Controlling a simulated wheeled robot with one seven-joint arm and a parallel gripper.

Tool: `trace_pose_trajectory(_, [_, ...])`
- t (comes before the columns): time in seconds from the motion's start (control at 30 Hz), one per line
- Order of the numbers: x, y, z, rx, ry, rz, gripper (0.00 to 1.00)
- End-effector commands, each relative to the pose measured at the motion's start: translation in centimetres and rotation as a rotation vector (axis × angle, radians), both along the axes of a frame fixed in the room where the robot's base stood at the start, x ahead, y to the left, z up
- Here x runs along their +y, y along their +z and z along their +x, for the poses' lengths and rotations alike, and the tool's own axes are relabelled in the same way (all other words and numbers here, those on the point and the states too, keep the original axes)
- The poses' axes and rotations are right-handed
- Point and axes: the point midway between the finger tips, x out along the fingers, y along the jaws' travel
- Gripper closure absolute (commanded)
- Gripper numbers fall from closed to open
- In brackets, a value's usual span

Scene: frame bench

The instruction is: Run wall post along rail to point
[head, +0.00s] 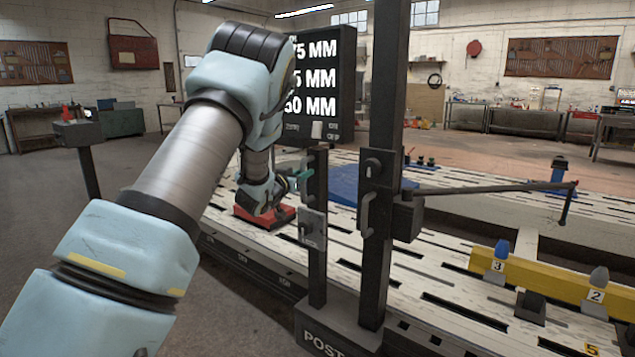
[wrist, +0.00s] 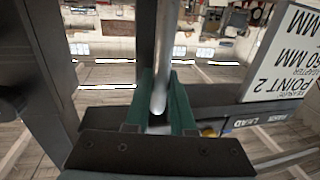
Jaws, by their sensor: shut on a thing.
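The dark wall post (head: 385,150) stands upright on a base lettered "POST", with a shorter upright (head: 318,190) to its left. A long thin arm (head: 490,188) reaches right from the tall post and ends in a hanging tip (head: 565,207). My gripper (head: 299,180) is at the shorter upright, partly hidden behind it. In the wrist view its green fingers (wrist: 160,108) are shut on a grey metal bar (wrist: 160,85). The head view does not show that grip clearly. Numbered markers 3 (head: 498,262) and 2 (head: 597,290) stand on a yellow beam (head: 560,283).
A slotted white bench (head: 450,290) runs under the post and off to the right. A red block (head: 264,217) lies below my wrist. A dark sign (head: 322,75) with MM figures stands behind. In the wrist view a white sign reads "POINT 2" (wrist: 287,62).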

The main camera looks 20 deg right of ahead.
Motion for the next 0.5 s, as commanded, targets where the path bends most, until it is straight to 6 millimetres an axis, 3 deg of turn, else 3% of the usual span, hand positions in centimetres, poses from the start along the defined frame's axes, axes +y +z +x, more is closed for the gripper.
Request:
trace_pose_trajectory(0.03, [1.3, 0.0, 1.5, -0.004, 0.017, 0.0, 1.0])
trace_pose_trajectory(0.5, [5.4, 0.1, 9.0, -0.003, 0.015, 0.001, 1.0])
